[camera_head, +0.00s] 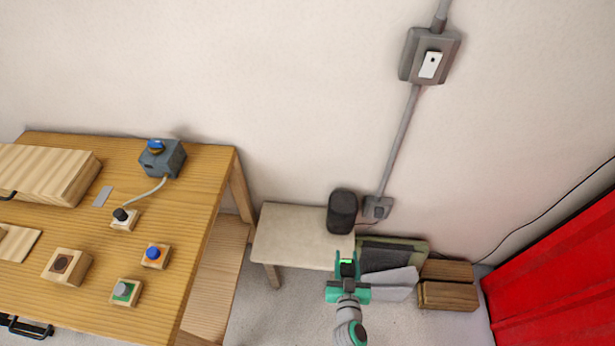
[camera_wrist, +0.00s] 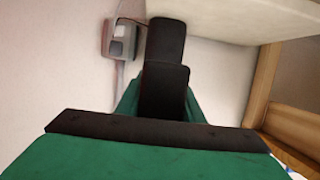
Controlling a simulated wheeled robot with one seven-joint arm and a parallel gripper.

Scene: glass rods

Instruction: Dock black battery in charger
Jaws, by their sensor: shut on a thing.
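A black, rounded upright unit (camera_head: 342,212), which looks like the charger, stands at the right end of a low pale bench. A dark shape, probably the same unit, shows at the top of the wrist view (camera_wrist: 166,38). My gripper (camera_head: 347,268) is in front of and below this unit in the head view, with green fingers. It is shut on a black block, which I take as the black battery (camera_wrist: 164,88). A small green light shows between the fingers in the head view. In the wrist view the battery overlaps the unit; I cannot tell whether they touch.
The pale bench (camera_head: 295,232) stands against the wall. A grey wall socket (camera_head: 377,207) is just right of the black unit. Leaning panels (camera_head: 393,252) and wooden blocks (camera_head: 447,295) lie to the right. A wooden table (camera_head: 190,220) with several switches fills the left.

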